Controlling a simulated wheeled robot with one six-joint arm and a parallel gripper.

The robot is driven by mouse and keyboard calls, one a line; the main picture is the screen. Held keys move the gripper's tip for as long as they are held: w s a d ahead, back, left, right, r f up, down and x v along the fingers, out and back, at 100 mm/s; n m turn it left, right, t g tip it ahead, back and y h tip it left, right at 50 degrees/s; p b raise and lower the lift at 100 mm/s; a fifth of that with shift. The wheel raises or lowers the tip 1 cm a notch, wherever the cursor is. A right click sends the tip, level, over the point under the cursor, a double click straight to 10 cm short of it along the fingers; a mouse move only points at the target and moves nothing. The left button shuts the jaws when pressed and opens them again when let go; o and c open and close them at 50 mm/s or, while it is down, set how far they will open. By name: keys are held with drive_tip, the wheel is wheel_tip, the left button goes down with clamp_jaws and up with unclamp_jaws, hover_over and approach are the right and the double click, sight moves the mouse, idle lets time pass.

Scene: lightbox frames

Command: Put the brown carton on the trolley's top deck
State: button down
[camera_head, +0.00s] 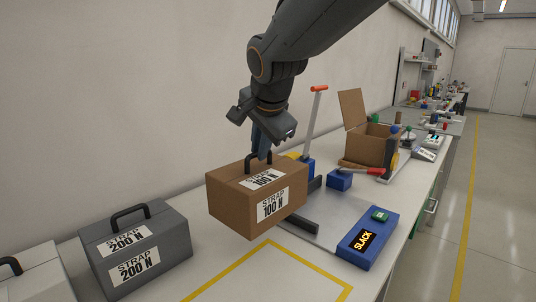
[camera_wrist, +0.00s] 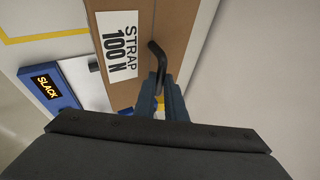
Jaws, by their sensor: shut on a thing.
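The brown carton (camera_head: 230,200) has a black handle on top and white labels reading "STRAP 100 N". My gripper (camera_head: 262,152) is above it, shut on the carton's handle. The carton hangs roughly level and seems to be off the bench, though its underside is hidden. In the wrist view, the carton (camera_wrist: 172,22) fills the top middle, with my fingers (camera_wrist: 160,92) at its black handle. I cannot clearly make out a trolley; a grey plate (camera_head: 325,212) with an upright orange-topped lever (camera_head: 312,115) lies behind and right of the carton.
A grey box (camera_head: 180,240) labelled "STRAP 200 N" stands at left, with a paler handled box (camera_head: 38,280) beyond it. A yellow outline (camera_head: 305,262) marks bare bench in front. A blue unit (camera_head: 368,238) reading "SLACK" sits right. An open cardboard box (camera_head: 368,148) stands behind.

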drive_tip(key=shift+s+d+r, duration=0.15)
drive_tip(key=shift+s+d, duration=0.6)
drive_tip(key=shift+d, duration=0.1)
drive_tip(key=w+a+p, duration=0.5)
drive_tip(key=w+a, duration=0.8)
drive_tip(key=a, duration=0.2)
wheel_tip(320, 180, down, 9)
drive_tip(key=s+p, duration=0.1)
drive_tip(key=shift+s+d, duration=0.25)
drive_tip(key=shift+s, duration=0.15)
idle(0.8)
drive_tip(key=shift+r, duration=0.1)
drive_tip(key=shift+s+a, duration=0.1)
drive_tip(key=shift+s, duration=0.1)
